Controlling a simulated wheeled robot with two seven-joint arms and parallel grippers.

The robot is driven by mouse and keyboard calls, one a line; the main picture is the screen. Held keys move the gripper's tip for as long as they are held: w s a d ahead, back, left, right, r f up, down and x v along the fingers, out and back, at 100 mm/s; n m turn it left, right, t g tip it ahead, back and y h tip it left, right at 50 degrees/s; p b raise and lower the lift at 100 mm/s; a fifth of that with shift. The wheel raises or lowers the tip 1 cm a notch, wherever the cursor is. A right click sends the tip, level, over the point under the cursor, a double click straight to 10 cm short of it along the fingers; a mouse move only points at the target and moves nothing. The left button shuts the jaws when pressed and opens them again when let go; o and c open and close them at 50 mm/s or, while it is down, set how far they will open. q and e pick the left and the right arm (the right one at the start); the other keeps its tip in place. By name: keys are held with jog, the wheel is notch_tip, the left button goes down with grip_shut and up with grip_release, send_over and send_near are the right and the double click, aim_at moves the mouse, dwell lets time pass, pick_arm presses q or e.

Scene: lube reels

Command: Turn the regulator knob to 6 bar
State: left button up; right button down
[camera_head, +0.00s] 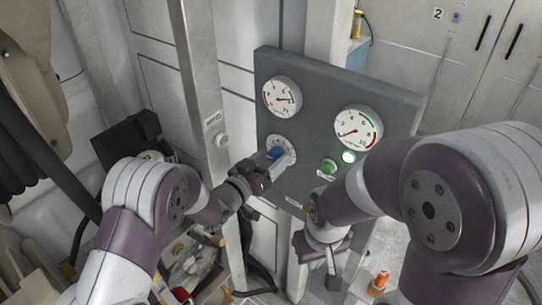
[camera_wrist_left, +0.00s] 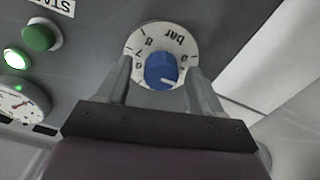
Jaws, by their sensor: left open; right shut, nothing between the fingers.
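The regulator knob (camera_head: 275,154) is blue, on a white round dial on the grey panel. In the left wrist view the knob (camera_wrist_left: 161,71) lies between my fingers. The dial (camera_wrist_left: 148,32) appears upside down, with "bar", 8, 7 and 6 readable. The knob's white mark points toward the lower right of that view; the figure it meets is unclear. My left gripper (camera_wrist_left: 158,75) is open, one finger on each side of the knob; contact cannot be told.
The panel (camera_head: 310,75) carries a left gauge (camera_head: 282,97), a right gauge (camera_head: 358,127), a green button (camera_head: 328,168) and a lit green lamp (camera_head: 348,157). A metal post (camera_head: 203,75) stands left of the panel. An orange-capped item (camera_head: 379,282) stands at the lower right.

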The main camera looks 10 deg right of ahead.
pick_arm(q)
jog(key=shift+w+d+f, duration=0.1)
jog(key=shift+w+d, duration=0.05)
jog(key=shift+w, duration=0.1)
jog(key=c, duration=1.1)
jog(key=shift+o, duration=0.2)
jog(key=shift+f+m+b, duration=0.15)
jog(key=shift+m+b, duration=0.25)
jog(key=shift+b, duration=0.3)
jog(key=m+b, duration=1)
jog(key=b, duration=0.3)
jog(key=shift+f, duration=0.15)
jog(key=m+b, duration=1)
jog(key=b, duration=0.1)
jog(key=m+b, duration=0.3)
jog(key=m, duration=0.1)
jog(key=shift+r+m+b, duration=0.15)
jog(key=shift+m+b, duration=0.45)
jog(key=shift+m, duration=0.3)
jog(key=shift+r+m+b, duration=0.15)
jog(key=shift+m+b, duration=0.4)
jog(key=shift+m, duration=0.35)
